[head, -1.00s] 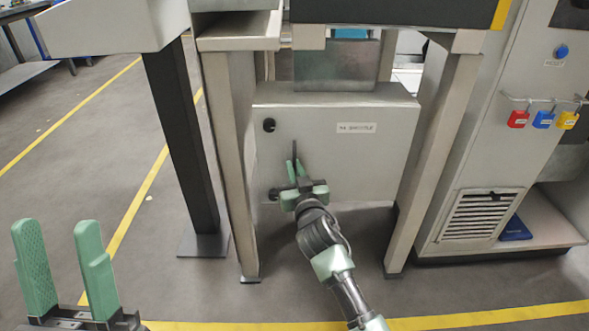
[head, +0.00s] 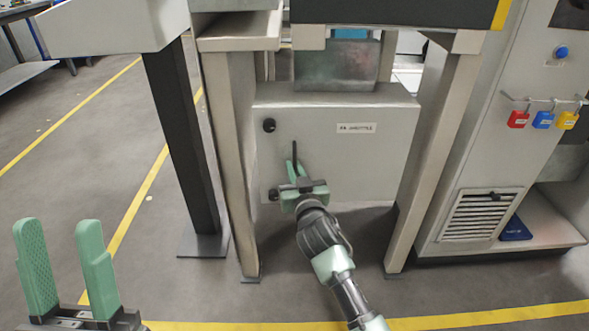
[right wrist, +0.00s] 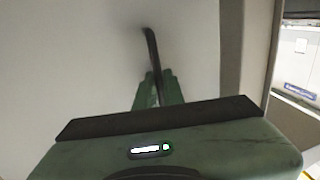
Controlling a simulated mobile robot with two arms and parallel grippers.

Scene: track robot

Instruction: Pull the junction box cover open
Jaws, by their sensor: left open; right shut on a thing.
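The junction box cover (head: 350,160) is a light grey panel with a small label (head: 356,128), low between the machine's legs. It looks closed. A thin dark handle (head: 294,150) stands upright on its left part; it also shows in the right wrist view (right wrist: 151,50). My right gripper (head: 297,172) is at the cover, shut on the lower part of the handle; its green fingers (right wrist: 158,90) hide that part. Two black knobs, an upper one (head: 269,125) and a lower one (head: 273,194), sit at the cover's left edge. My left gripper (head: 66,268) is open and empty at the lower left.
A beige leg (head: 230,170) stands left of the box and another (head: 432,165) right of it. A dark post (head: 183,150) stands further left. A cabinet (head: 490,150) with coloured padlocks (head: 542,120) is at the right. The floor in front is clear.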

